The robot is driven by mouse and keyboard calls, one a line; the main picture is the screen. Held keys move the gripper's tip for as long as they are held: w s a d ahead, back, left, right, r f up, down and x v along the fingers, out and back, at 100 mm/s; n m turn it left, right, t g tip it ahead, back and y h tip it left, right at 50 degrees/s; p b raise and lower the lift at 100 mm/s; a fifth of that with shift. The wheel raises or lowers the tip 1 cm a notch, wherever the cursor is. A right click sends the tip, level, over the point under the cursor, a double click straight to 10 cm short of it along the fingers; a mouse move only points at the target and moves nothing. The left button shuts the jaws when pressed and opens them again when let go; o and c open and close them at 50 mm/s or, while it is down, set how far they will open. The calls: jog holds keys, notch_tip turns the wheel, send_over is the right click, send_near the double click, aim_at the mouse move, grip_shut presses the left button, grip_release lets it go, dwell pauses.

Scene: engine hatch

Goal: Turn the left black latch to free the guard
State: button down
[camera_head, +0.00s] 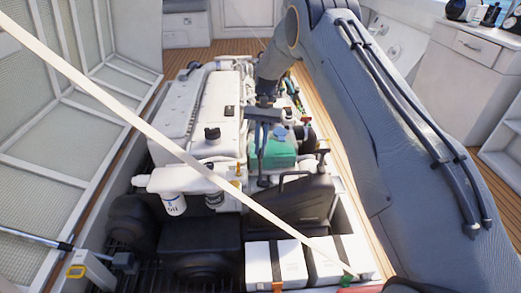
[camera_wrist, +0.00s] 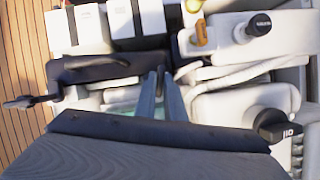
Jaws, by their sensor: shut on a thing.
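The black guard (camera_head: 303,203) stands at the front right of the engine, behind the white boxes. In the wrist view it is the dark panel (camera_wrist: 98,72) at the upper left. A black latch (camera_head: 322,156) with a lever stands at the guard's right side; it shows at the far left of the wrist view (camera_wrist: 22,102). My gripper (camera_head: 262,181) reaches down at the guard's left end, and its two fingers (camera_wrist: 161,76) are close together there. It is shut on the left black latch, which the fingers mostly hide; its angle cannot be told.
A green tank (camera_head: 274,151) sits just behind the fingers. The white engine (camera_head: 210,110) fills the left, with a white oil filter (camera_head: 173,204) in front. White boxes (camera_head: 275,263) stand at the hatch's front. A pale strut (camera_head: 130,108) crosses the view diagonally.

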jog(key=shift+n+h+b, duration=0.5)
jog(key=shift+n+h, duration=0.1)
jog(key=shift+n, duration=0.9)
jog(key=c, duration=1.8)
grip_release()
jog(key=shift+a, duration=0.1)
jog(key=shift+c, duration=0.2)
jog(key=v, duration=0.7)
jog(key=shift+w+r, duration=0.25)
jog(key=shift+r, duration=0.1)
jog(key=shift+r, duration=0.1)
